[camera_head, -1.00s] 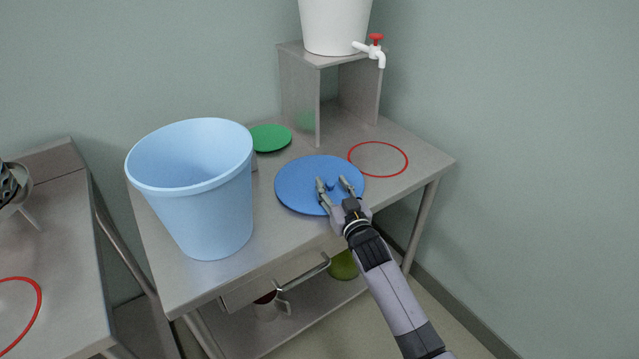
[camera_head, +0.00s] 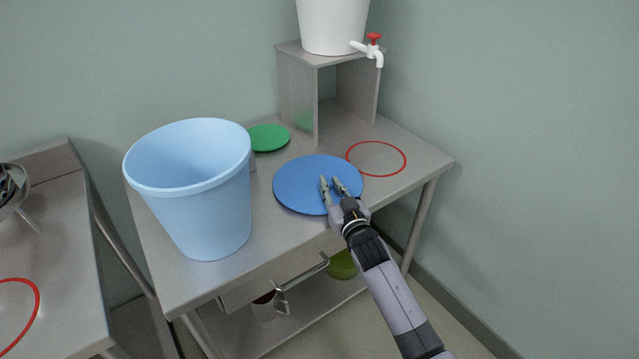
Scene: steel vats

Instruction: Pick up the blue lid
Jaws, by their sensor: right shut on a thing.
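The flat, round blue lid (camera_head: 297,184) lies on the steel table, to the right of the light-blue bucket. My right gripper (camera_head: 331,180) reaches in from the lower right, its fingers over the right part of the lid. It is shut on the lid's small knob, which the fingers hide. The lid looks flat and level, and I see no clear gap between it and the table. My left gripper cannot be made out in this view.
The open light-blue bucket (camera_head: 202,215) stands close left of the lid. A green lid (camera_head: 268,137) lies behind. A red ring (camera_head: 376,143) marks free tabletop at right. A white container (camera_head: 332,25) with a red-handled tap stands on a raised shelf (camera_head: 297,85).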

